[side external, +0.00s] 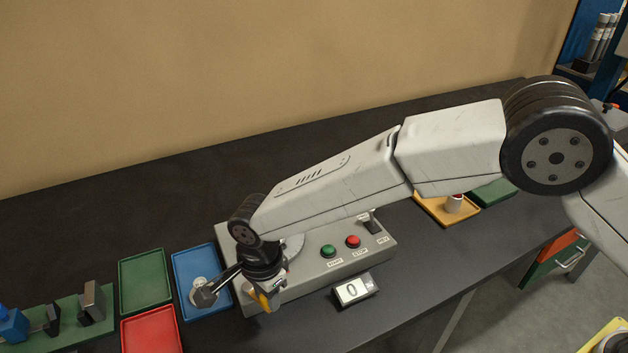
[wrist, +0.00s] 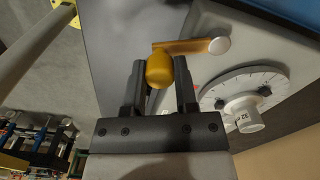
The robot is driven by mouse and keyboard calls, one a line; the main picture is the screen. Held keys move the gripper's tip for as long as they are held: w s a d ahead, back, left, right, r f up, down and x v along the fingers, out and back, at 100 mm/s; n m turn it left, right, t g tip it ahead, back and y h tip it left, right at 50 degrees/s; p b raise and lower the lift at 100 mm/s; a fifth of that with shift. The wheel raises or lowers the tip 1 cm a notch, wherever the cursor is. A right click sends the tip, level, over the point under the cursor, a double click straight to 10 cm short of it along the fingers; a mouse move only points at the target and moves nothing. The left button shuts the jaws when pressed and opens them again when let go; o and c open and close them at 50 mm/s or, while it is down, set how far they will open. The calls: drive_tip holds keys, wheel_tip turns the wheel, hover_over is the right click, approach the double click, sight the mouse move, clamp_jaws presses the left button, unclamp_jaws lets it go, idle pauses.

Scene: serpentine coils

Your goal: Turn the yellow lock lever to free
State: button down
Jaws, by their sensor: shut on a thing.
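The yellow lock lever (wrist: 190,46) has an orange-yellow arm, a silver pivot cap and a rounded yellow knob (wrist: 159,70). It is mounted on the grey control box (side external: 330,270). In the wrist view, my gripper (wrist: 160,75) has its two black fingers on either side of the knob and is shut on it. In the side view, my gripper (side external: 264,287) is low at the box's left end, and only a little yellow of the lever (side external: 264,301) shows below it. The lock markings are not readable.
A round graduated dial (wrist: 243,95) with a white knob is beside the lever. The box carries a green button (side external: 328,251), a red button (side external: 353,241) and a switch (side external: 371,225). A blue tray (side external: 190,262) is close on the left.

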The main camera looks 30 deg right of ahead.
drive_tip(key=shift+a+r, duration=0.1)
idle(0.4)
drive_tip(key=shift+c, duration=1.9)
unclamp_jaws()
drive_tip(key=shift+r, duration=3.85)
